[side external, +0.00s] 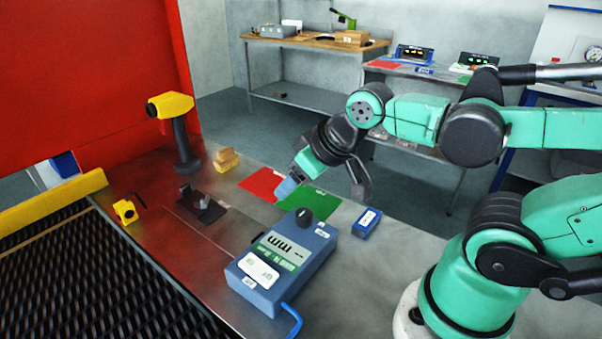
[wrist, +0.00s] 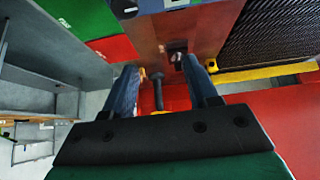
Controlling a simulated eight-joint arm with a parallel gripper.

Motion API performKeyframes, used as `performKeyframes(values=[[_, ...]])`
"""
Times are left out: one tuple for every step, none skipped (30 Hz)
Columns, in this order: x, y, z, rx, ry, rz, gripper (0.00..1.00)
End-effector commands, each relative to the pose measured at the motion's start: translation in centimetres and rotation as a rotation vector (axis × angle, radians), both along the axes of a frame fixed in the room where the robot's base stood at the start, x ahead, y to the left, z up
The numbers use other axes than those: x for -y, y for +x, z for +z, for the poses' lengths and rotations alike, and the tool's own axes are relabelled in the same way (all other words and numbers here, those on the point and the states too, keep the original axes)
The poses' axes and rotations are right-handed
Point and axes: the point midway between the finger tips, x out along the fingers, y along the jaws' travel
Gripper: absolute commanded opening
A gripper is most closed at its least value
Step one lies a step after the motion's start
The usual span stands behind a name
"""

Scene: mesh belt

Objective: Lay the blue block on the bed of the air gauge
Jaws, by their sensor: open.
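The blue block (side external: 368,220), with a white label on top, lies flat on the metal table to the right of the green mat. A blue instrument (side external: 281,262) with a grey display, a black knob and a blue hose stands at the table's front; it looks like the air gauge. I cannot clearly tell which part is its bed. My gripper (side external: 288,187) is over the red and green mats, left of and apart from the block. In the wrist view its two blue fingers (wrist: 161,75) are spread with nothing between them. The block cannot be made out in the wrist view.
A dark fixture (side external: 202,206), wooden blocks (side external: 227,160) and a yellow-headed post (side external: 178,132) stand on the table's left side. The red mat (side external: 262,183) and green mat (side external: 306,203) lie behind the instrument. A mesh belt (side external: 85,285) with a yellow rail runs at left.

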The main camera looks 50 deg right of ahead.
Motion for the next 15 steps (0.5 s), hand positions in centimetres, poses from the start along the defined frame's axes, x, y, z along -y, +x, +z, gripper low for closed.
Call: performKeyframes(values=[[0.0,0.0,0.0,0.0,0.0,0.0,0.53],[0.0,0.0,0.0,0.0,0.0,0.0,0.61],[0.0,0.0,0.0,0.0,0.0,0.0,0.73],[0.0,0.0,0.0,0.0,0.0,0.0,0.81],[0.0,0.0,0.0,0.0,0.0,0.0,0.9],[0.0,0.0,0.0,0.0,0.0,0.0,1.0],[0.0,0.0,0.0,0.0,0.0,0.0,1.0],[0.0,0.0,0.0,0.0,0.0,0.0,1.0],[0.0,0.0,0.0,0.0,0.0,0.0,1.0],[0.0,0.0,0.0,0.0,0.0,0.0,1.0],[0.0,0.0,0.0,0.0,0.0,0.0,1.0],[0.02,0.01,-0.01,-0.001,0.0,0.0,1.0],[0.11,0.01,-0.04,-0.004,-0.002,-0.001,1.0],[0.31,0.0,-0.12,-0.01,-0.006,-0.004,1.0],[0.77,0.01,-0.31,-0.026,-0.014,-0.009,1.0]])
